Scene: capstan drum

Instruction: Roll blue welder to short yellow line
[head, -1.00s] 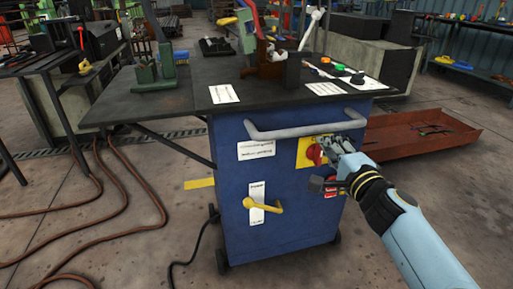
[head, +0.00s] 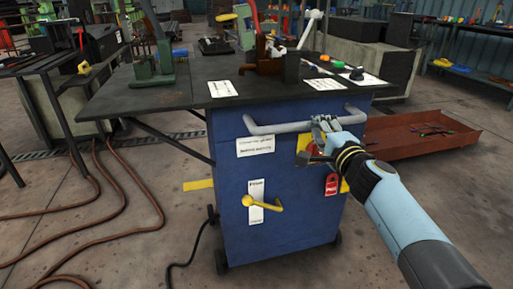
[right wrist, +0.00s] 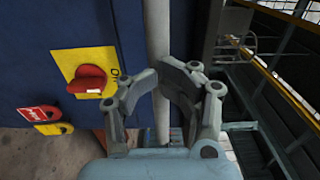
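The blue welder (head: 265,190) is a blue cabinet on casters with a dark work top, standing upright in the middle of the head view. A grey handle bar (head: 275,127) runs across its upper front. My right gripper (head: 322,128) is at the right end of this bar. In the right wrist view, the open fingers of my right gripper (right wrist: 160,82) are spread at either side of the bar (right wrist: 158,30); contact cannot be told. A short yellow line (head: 198,184) lies on the floor left of the welder. My left gripper is out of view.
The front has a red knob on a yellow plate (right wrist: 87,80), a red tag (head: 331,184) and a yellow lever (head: 266,205). Brown hoses (head: 115,210) lie on the floor at left. A rust-red tray (head: 425,135) lies at right. The floor in front is mostly clear.

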